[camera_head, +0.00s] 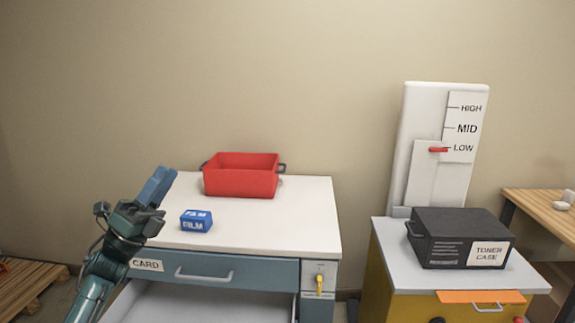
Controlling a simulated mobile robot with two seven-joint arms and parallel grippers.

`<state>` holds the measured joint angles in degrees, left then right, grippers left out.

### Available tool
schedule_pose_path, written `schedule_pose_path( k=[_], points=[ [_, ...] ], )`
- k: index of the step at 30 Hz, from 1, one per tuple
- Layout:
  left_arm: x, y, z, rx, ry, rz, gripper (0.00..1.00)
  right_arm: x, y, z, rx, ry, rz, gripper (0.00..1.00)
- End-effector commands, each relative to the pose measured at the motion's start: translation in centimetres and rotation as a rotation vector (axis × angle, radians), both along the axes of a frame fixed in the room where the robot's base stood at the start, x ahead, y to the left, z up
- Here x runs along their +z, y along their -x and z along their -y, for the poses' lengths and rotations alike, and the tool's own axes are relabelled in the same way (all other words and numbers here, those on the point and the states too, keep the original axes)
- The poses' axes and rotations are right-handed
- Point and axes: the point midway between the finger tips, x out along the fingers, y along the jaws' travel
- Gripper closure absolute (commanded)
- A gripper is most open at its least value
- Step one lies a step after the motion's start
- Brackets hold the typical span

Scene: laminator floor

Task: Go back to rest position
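My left gripper (166,172) is raised at the left of the camera_head view, with its blue fingers pointing up and slightly right. The fingers overlap from this side, so any gap between them cannot be told. I see nothing held in it. It appears in front of the left part of the white-topped cabinet (290,215). My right gripper is not in view. A small blue box marked FILM (196,221) sits on the cabinet top, to the right of the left gripper and apart from it in the picture.
A red bin (241,176) stands at the back of the cabinet top. The CARD drawer (215,272) is shut; a drawer below it (205,309) is pulled out. At right, a black toner case (459,238) rests before a lever panel (425,170), its red lever (438,150) at LOW.

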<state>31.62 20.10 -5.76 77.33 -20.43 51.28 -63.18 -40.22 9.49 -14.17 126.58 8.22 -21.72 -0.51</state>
Motion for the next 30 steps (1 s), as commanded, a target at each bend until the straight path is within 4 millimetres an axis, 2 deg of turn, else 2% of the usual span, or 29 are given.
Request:
schedule_pose_path(
  k=[5,8,12,17,23,25,30],
  points=[
    [-1.1,-4.1,-3.0,-0.027,0.241,-0.313,0.70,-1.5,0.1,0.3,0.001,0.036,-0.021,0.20],
    [-2.5,-6.3,-5.0,-0.049,0.416,-0.498,0.70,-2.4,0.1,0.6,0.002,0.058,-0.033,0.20],
    [-5.6,-9.0,-7.9,-0.081,0.717,-0.761,0.70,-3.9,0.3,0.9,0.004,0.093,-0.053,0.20],
    [-10.0,-10.7,-10.4,-0.105,1.066,-1.003,0.70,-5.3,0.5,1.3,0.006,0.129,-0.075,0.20],
    [-15.3,-11.1,-12.1,-0.106,1.462,-1.206,0.70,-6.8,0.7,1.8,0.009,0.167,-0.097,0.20],
    [-18.3,-9.9,-10.9,-0.099,1.488,-1.260,0.70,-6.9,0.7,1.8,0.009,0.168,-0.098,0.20],
    [-24.4,-6.0,-7.4,-0.088,1.474,-1.363,0.70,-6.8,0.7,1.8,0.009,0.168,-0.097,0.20]
  ],
)
